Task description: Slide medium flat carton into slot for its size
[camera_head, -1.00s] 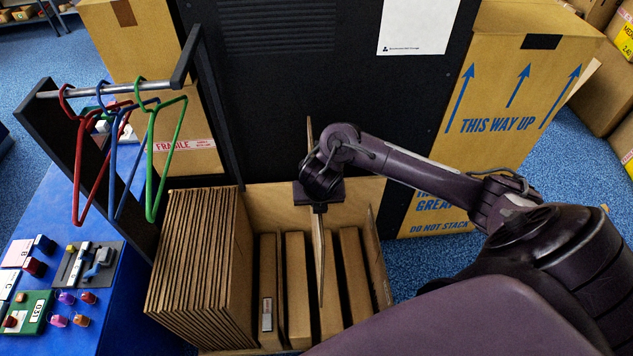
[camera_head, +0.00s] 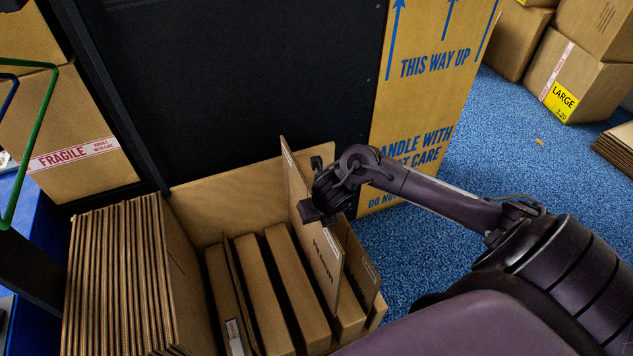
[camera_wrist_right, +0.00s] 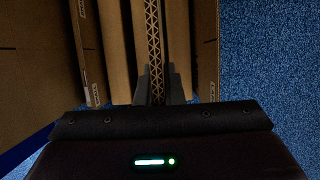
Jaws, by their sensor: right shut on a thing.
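A flat brown carton (camera_head: 325,252) stands on edge, roughly upright, in the head view, with dark print on its face. My right gripper (camera_head: 322,205) is shut on its upper edge. In the right wrist view, the carton's corrugated edge (camera_wrist_right: 154,45) runs between the fingertips (camera_wrist_right: 158,88). My left gripper is not in view.
A black panel (camera_head: 240,90) stands behind. A tall carton marked THIS WAY UP (camera_head: 425,75) stands beyond the box. Blue floor (camera_head: 480,150) is free to the right.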

